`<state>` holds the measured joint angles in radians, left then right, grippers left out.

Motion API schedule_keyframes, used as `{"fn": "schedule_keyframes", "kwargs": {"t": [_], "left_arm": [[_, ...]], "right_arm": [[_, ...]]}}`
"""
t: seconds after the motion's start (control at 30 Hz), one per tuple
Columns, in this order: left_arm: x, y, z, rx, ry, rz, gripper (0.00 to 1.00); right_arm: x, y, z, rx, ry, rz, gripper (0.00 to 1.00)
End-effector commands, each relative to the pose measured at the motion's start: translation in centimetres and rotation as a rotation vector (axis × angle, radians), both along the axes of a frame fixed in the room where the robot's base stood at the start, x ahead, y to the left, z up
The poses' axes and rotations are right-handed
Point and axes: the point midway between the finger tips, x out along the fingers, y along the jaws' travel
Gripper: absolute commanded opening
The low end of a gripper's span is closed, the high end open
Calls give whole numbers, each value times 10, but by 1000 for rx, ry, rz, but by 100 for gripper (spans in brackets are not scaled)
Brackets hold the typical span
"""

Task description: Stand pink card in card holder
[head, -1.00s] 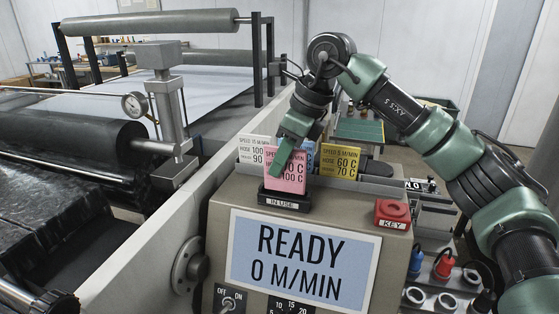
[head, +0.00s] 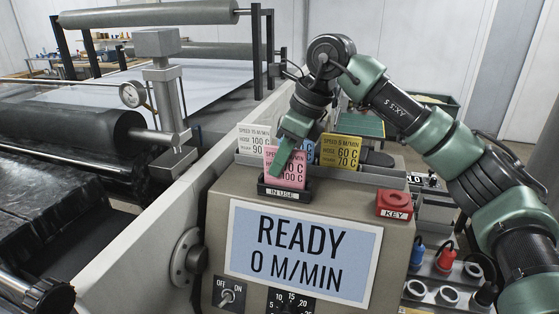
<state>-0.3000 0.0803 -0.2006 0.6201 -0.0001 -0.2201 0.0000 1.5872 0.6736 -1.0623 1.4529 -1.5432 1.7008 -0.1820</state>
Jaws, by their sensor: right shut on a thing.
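The pink card (head: 292,178) stands upright at the black card holder (head: 284,191) labelled IN USE, on top of the machine's console. Its lower edge is hidden behind the holder's front lip. My right gripper (head: 281,160) is shut on the pink card, with a green finger across its front face covering part of the print. My left gripper is not in view.
Behind the pink card, a white card (head: 254,140), a yellow card (head: 340,151) and a partly hidden blue card (head: 310,151) stand in a rack. A red KEY block (head: 394,203) sits to the right. The console front carries a READY screen (head: 302,252). Rollers lie left.

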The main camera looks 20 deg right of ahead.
Motion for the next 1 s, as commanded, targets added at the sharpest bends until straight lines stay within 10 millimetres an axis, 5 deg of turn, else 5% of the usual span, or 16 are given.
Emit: {"fn": "schedule_keyframes", "kwargs": {"t": [0.47, 0.57, 1.0], "left_arm": [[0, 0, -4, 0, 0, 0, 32], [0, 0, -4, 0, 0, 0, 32], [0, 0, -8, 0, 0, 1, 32]], "right_arm": [[0, 0, -6, 0, 0, 0, 0], [0, 0, -6, 0, 0, 0, 32], [-1, -3, 2, 1, -2, -2, 32]]}}
